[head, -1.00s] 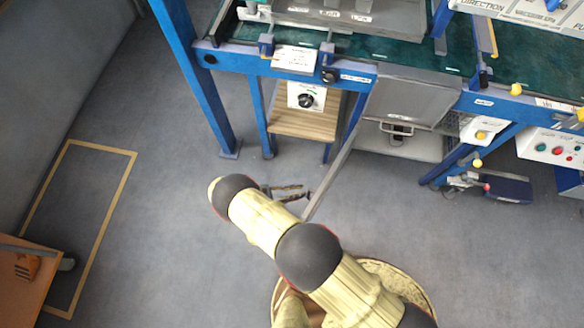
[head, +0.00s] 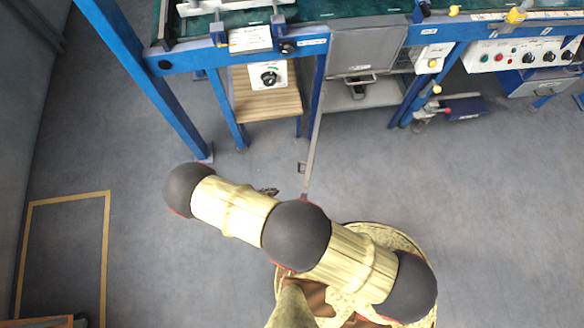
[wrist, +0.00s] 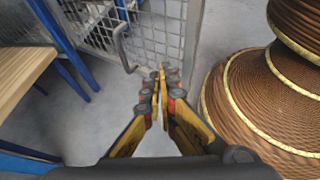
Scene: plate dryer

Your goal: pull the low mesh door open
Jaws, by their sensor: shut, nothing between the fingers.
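The low mesh door (wrist: 170,28) stands swung out from the bench. In the head view it shows nearly edge-on as a thin grey strip (head: 313,140). Its bar handle (wrist: 122,48) sticks out from the mesh at upper centre in the wrist view. My gripper (wrist: 163,72) is shut and empty. In the wrist view its fingertips lie just right of and below the handle, in front of the mesh near the door's free edge post (wrist: 191,45). I cannot tell whether they touch it. In the head view my arm hides most of the gripper.
A wooden shelf (head: 268,106) stands left of the door, also in the wrist view (wrist: 20,72). Blue frame legs (head: 150,88) and a grey box (head: 364,48) are nearby. A blue foot pedal (head: 462,108) lies right. Floor is clear left and right of the door.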

